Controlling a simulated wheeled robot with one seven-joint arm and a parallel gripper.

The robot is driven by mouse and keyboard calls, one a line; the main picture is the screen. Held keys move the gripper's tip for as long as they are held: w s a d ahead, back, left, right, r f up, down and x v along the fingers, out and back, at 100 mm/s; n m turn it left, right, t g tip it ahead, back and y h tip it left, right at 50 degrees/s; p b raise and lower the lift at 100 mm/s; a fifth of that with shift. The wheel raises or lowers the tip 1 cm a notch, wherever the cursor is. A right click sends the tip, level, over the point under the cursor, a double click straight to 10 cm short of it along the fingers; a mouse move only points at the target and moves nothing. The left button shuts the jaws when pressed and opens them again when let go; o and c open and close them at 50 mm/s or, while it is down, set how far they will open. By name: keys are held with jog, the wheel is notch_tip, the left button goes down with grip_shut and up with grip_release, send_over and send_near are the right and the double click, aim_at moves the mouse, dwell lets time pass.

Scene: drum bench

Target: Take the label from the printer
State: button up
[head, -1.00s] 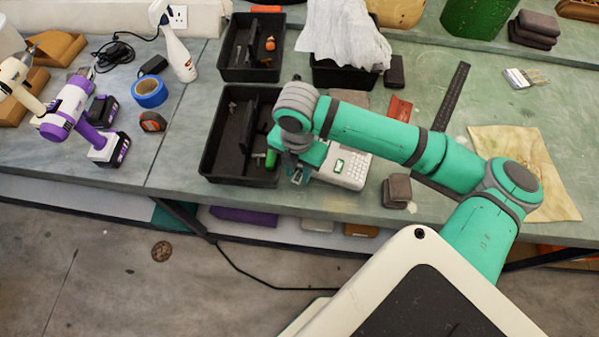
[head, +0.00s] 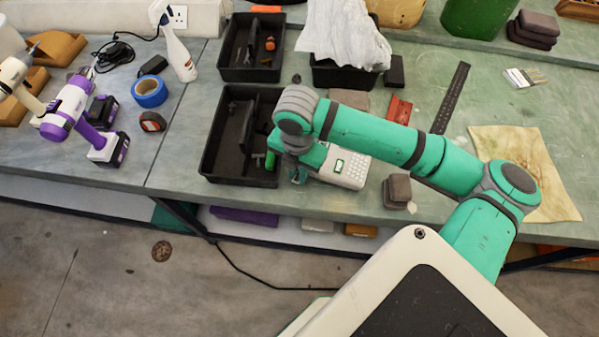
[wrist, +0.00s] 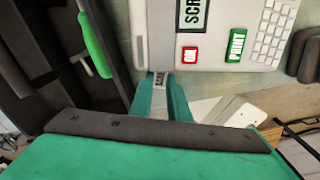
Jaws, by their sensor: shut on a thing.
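The white label printer (head: 349,169) stands on the bench just right of my gripper in the head view, partly under my arm. In the wrist view the printer (wrist: 225,38) shows a red key, a green PRINT key and a white keypad. My gripper (wrist: 160,84) is at the printer's near left corner. Its green fingers are shut on the small pale label (wrist: 160,78) with dark marks, at the printer's edge. I cannot tell whether the label is still touching the printer. In the head view my gripper (head: 298,177) hides the label.
A black tray (head: 207,150) with a green-handled tool stands close left of my gripper. Dark blocks (head: 397,190) sit right of the printer. A tape measure (head: 152,121) and blue tape (head: 150,91) lie further left. The bench's front edge is close below the gripper.

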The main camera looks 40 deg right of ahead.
jog(key=shift+s+a, duration=0.25)
jog(key=shift+a, duration=0.55)
jog(key=shift+s+a, duration=0.2)
jog(key=shift+a, duration=0.55)
dwell(0.8)
jog(key=shift+s+d, duration=0.1)
jog(key=shift+s, duration=0.05)
jog(key=shift+r, duration=1.15)
jog(key=shift+r, duration=2.35)
